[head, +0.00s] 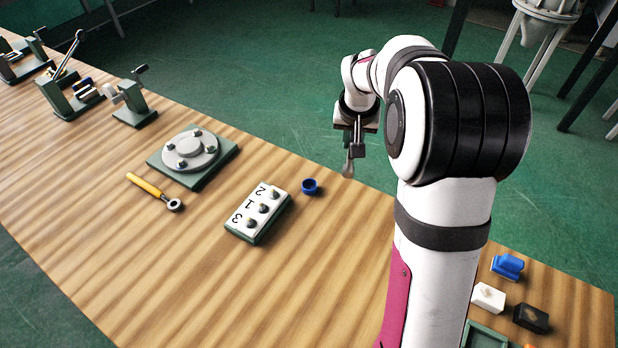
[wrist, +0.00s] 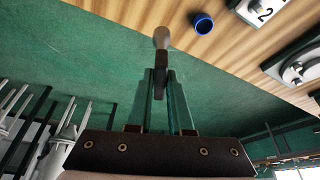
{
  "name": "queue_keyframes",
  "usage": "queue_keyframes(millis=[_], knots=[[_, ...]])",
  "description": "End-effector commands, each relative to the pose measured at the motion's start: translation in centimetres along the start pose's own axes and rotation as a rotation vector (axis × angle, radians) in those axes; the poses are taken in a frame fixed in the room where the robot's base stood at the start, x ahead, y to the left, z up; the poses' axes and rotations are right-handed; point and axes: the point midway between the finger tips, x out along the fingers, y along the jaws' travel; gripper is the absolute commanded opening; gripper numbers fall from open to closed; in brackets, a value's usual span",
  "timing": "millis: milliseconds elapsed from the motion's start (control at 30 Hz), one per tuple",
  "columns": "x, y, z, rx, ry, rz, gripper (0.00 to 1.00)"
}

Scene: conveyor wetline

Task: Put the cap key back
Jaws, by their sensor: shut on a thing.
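My gripper (wrist: 161,78) is shut on a slim dark tool with a rounded grey-beige end (wrist: 162,38). In the head view my gripper (head: 356,148) hangs beyond the table's far edge, and the tool's pale end (head: 348,169) points down. A tool with a yellow handle and a dark ring head (head: 155,190) lies on the table, left of the numbered block. I cannot tell for certain which of these two tools is the cap key. A small blue open cup or cap (head: 310,186) stands on the table, left of my gripper; it also shows in the wrist view (wrist: 203,23).
A block numbered 2, 1, 3 (head: 246,222) with knobs stands mid-table. Behind it is a round disc on a green plate (head: 226,158). Lever fixtures (head: 68,98) stand far left. Blue, white and black pieces (head: 508,266) lie at right. The table's front left is clear.

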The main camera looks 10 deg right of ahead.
Motion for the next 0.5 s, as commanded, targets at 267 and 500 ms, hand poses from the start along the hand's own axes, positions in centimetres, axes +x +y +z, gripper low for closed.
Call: queue_keyframes(millis=[267,500], knots=[[5.1,-8.0,0.4,-0.006,-0.002,-0.001,0.00],[8.3,-9.7,1.3,-0.002,-0.004,0.001,0.00]])
